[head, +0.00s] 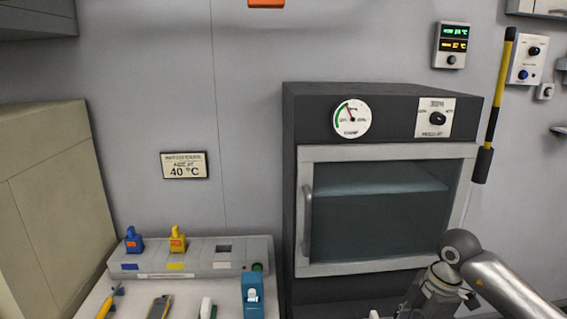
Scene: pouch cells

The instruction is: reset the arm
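My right arm (485,275) comes in from the lower right, in front of the lower right of a dark oven-like cabinet (292,190). Its gripper end (428,300) is cut by the bottom edge of the head view, and the fingertips do not show clearly. I cannot tell whether it holds anything. My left arm and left gripper are not in view.
The cabinet's glass door (375,215) is closed. A grey rack (195,262) with a blue item (133,241) and a yellow item (178,240) stands on the bench. A blue holder (252,297) and small tools lie in front. A beige cabinet (55,200) bounds the left.

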